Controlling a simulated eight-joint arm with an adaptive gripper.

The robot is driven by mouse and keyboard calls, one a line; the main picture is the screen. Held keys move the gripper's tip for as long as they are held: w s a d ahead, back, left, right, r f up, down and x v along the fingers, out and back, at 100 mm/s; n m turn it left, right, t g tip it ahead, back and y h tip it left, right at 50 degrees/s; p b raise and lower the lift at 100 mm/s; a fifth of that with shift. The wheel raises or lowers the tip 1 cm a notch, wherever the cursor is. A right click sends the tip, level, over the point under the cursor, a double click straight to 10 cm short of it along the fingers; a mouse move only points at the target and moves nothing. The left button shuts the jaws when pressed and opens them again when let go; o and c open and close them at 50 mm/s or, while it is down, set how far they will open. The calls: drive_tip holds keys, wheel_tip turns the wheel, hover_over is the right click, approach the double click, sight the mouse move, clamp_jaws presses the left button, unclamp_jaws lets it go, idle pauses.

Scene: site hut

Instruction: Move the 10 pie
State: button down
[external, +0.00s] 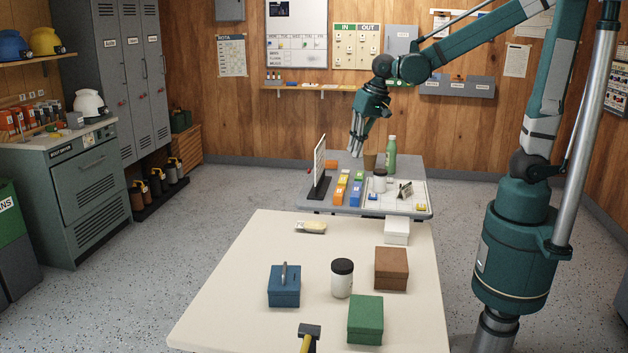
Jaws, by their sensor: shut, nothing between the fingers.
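My gripper (357,153) hangs above the far grey table (313,208), fingers pointing down, shut and empty. It is near the upright white board (320,160) on its dark foot. No thing marked as a 10 pie can be made out. A yellowish item on a pale wrapper (311,227) lies on the near cream table (230,270).
A green bottle (390,160) and a brown cup (370,160) stand at the far table's back. The near table holds a blue box (284,288), a dark-lidded jar (342,280), brown (391,270), green (365,322) and white boxes (396,232), and a hammer (309,332).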

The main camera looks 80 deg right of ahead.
drive_tip(key=w+d+f+m+g, duration=0.2)
drive_tip(key=w+d+f+m, duration=0.15)
drive_tip(key=w+f, duration=0.45)
drive_tip(key=m+g, duration=0.1)
drive_tip(key=m, duration=0.4)
hover_over(319, 218)
wheel_tip(319, 218, down, 11)
drive_tip(key=shift+f+b, duration=0.15)
drive_tip(key=shift+b, duration=0.2)
drive_tip(key=shift+a+f, duration=0.1)
wheel_tip(319, 218, down, 10)
drive_tip(key=shift+f+b, duration=0.1)
drive_tip(key=shift+b, duration=1)
drive_tip(key=shift+a+r, duration=0.2)
drive_tip(key=shift+a, duration=0.95)
drive_tip(key=shift+a+b, duration=0.35)
drive_tip(key=shift+a, duration=0.55)
